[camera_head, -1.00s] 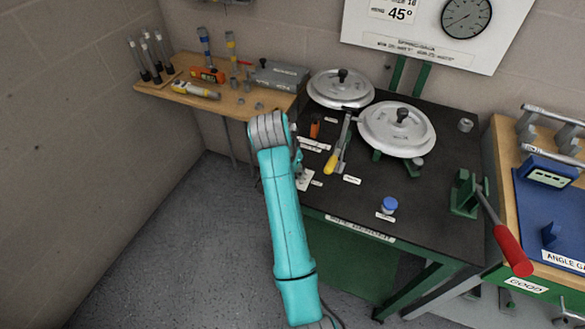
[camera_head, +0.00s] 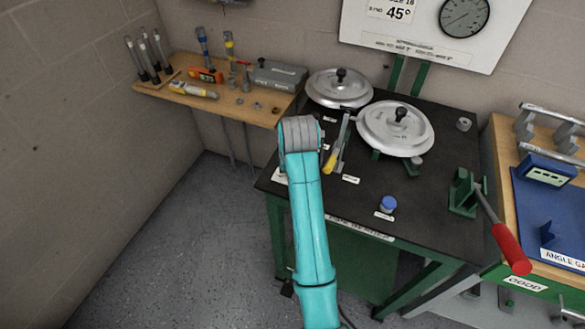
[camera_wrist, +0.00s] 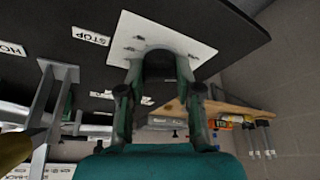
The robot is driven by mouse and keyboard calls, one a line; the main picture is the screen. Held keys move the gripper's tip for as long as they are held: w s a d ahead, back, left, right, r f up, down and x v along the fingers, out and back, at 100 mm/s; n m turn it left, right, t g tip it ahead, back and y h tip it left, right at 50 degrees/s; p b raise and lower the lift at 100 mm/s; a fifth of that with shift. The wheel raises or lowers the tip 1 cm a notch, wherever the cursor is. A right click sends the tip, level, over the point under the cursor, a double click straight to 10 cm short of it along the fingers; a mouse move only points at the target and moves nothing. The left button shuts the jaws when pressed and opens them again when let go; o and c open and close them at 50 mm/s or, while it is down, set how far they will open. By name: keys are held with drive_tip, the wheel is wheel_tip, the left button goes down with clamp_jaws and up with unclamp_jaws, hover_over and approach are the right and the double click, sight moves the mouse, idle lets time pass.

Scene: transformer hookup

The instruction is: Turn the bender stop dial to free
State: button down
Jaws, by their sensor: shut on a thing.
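A STOP label (camera_wrist: 90,36) lies beside the plate on the black bench top. My gripper (camera_wrist: 160,78) has one finger on each side of the knob and is shut on it. The knob's pointer and any setting marks cannot be made out. In the head view my teal arm hides the dial and my gripper.
A yellow-handled lever (camera_head: 329,163) stands just right of my arm on the black bench (camera_head: 440,128). Two silver bender wheels (camera_head: 395,130) are behind it. A blue knob (camera_head: 389,204) and a red-handled green lever (camera_head: 512,250) are to the right. A wooden shelf (camera_head: 225,97) holds tools at the left.

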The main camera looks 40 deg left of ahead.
drive_tip(key=shift+f, duration=0.1)
idle(0.3)
drive_tip(key=c, duration=0.8)
unclamp_jaws()
drive_tip(key=v, duration=0.7)
drive_tip(key=shift+r, duration=0.3)
